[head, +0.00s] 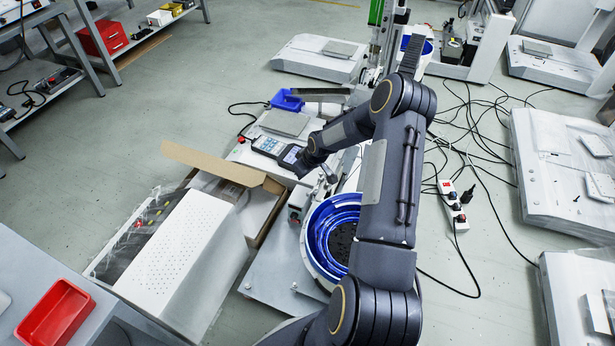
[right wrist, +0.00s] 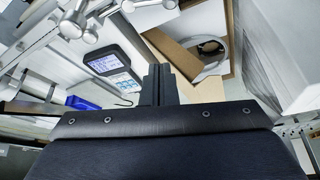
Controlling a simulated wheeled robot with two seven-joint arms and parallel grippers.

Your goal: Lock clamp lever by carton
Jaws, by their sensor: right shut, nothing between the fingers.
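The open brown carton (head: 216,166) stands left of the gantry station in the head view. It also shows at the top of the right wrist view (right wrist: 172,52). Near my gripper is a small metal lever (head: 328,174). The right wrist view shows shiny metal lever parts with rounded ends (right wrist: 74,24) at upper left; which is the clamp lever, and whether it is locked, I cannot tell. My right gripper (head: 301,168) is shut and empty, beside the handheld meter (head: 271,147). Its fingers (right wrist: 158,84) point between meter and carton, touching neither visibly. My left gripper is out of view.
A blue-lined round bowl feeder (head: 316,238) sits below my right arm. A white perforated box (head: 187,262) stands left of it. A small blue bin (head: 287,100) is behind the meter. Cables and a power strip (head: 453,205) lie on the floor at right.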

